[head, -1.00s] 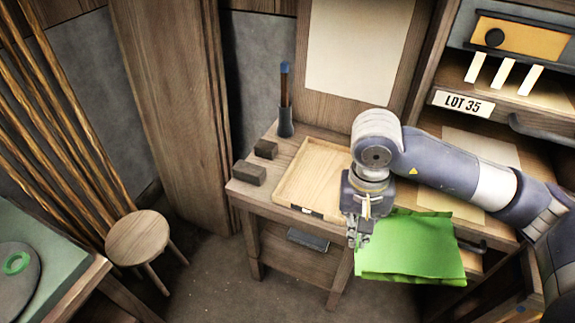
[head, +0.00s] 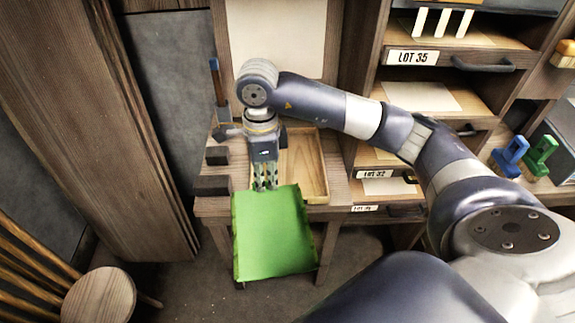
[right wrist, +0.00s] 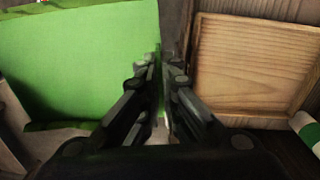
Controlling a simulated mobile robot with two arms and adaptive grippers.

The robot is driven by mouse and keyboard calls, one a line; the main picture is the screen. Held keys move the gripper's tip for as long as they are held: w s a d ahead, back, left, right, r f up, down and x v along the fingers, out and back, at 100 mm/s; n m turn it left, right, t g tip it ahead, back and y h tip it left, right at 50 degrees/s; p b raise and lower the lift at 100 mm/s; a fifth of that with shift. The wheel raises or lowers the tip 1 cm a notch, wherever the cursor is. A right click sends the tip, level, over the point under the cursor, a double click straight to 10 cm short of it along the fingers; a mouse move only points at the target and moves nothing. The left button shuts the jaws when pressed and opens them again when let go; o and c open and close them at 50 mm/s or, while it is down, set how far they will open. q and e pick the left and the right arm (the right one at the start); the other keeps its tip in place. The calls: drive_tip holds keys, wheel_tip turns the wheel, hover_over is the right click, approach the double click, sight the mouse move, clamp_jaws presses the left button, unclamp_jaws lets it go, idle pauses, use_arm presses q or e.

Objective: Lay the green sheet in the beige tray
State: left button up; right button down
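My right gripper (head: 265,186) is shut on the upper edge of the green sheet (head: 273,240). The sheet hangs down in front of the bench, nearly flat, overlapping the near left part of the beige tray in the picture. The beige tray (head: 318,178) is a shallow wooden tray on the bench, partly hidden by my gripper and the sheet. In the right wrist view the fingers (right wrist: 160,65) are close together, with the green sheet (right wrist: 75,60) at left and the bare tray floor (right wrist: 255,68) at right. My left gripper is not in view.
Dark blocks (head: 212,185) and a holder (head: 222,110) with a blue-tipped tool stand left of the tray. A shelf unit with a LOT 35 label (head: 411,58) rises at right. A round stool (head: 98,295) stands at lower left. Blue (head: 510,155) and green brushes are far right.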

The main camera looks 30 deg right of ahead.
drive_tip(key=w+d+m, duration=0.2)
drive_tip(key=m, duration=0.5)
drive_tip(key=m+b, duration=0.1)
drive_tip(key=m, duration=2.9)
hover_over(287, 178)
drive_tip(key=s+a, duration=0.2)
wheel_tip(287, 178, down, 6)
drive_tip(key=r, duration=0.1)
drive_tip(key=shift+m+t, duration=0.3)
drive_tip(key=f, duration=0.4)
drive_tip(key=f+p, duration=0.1)
drive_tip(key=f, duration=0.4)
drive_tip(key=shift+s+d+f, duration=0.2)
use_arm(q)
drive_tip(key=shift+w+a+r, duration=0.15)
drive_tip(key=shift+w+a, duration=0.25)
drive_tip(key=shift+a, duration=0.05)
use_arm(e)
drive_tip(key=shift+f, duration=0.25)
drive_tip(key=c, duration=2.2)
unclamp_jaws()
drive_tip(key=shift+f, duration=0.1)
drive_tip(key=o, duration=0.4)
